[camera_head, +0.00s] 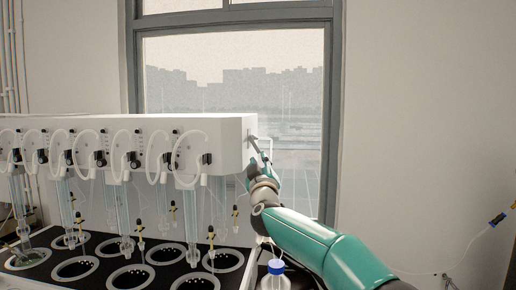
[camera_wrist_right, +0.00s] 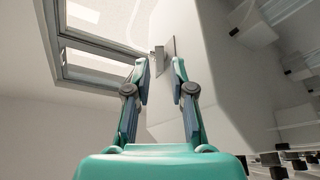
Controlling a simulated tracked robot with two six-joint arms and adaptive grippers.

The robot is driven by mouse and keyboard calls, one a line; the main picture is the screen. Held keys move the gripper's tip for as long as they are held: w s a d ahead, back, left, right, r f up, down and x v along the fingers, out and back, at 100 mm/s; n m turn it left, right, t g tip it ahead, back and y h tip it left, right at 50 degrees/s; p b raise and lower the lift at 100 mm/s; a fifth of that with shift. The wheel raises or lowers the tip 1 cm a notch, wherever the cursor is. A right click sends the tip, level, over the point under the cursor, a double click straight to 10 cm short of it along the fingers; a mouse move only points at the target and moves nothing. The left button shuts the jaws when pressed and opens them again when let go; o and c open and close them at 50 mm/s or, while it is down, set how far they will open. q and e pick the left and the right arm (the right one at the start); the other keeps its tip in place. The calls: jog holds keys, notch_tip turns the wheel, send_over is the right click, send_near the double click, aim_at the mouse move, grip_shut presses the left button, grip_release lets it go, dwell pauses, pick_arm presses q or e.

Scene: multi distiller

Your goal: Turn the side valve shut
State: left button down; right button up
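The side valve is a small grey handle (camera_wrist_right: 158,58) on a flat plate on the white end face of the distiller housing (camera_head: 228,135). In the wrist view it shows just beyond and between my right gripper's fingertips (camera_wrist_right: 160,70). The two fingers stand apart with a gap between them, so the gripper is open. I cannot tell whether either finger touches the handle. In the head view, the right gripper (camera_head: 262,151) is at the housing's right end and largely hides the valve. My left gripper is in neither view.
Several glass tubes with black knobs and white hoses line the distiller's front. Below is a black rack (camera_head: 105,272) with round openings. A blue-capped bottle (camera_head: 275,276) stands below my right arm.

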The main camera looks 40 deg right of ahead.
aim_at(258, 152)
jog(key=shift+p+x, duration=0.95)
jog(key=shift+x, duration=1.45)
jog(key=shift+f, duration=0.1)
jog(key=shift+c, duration=0.2)
grip_shut()
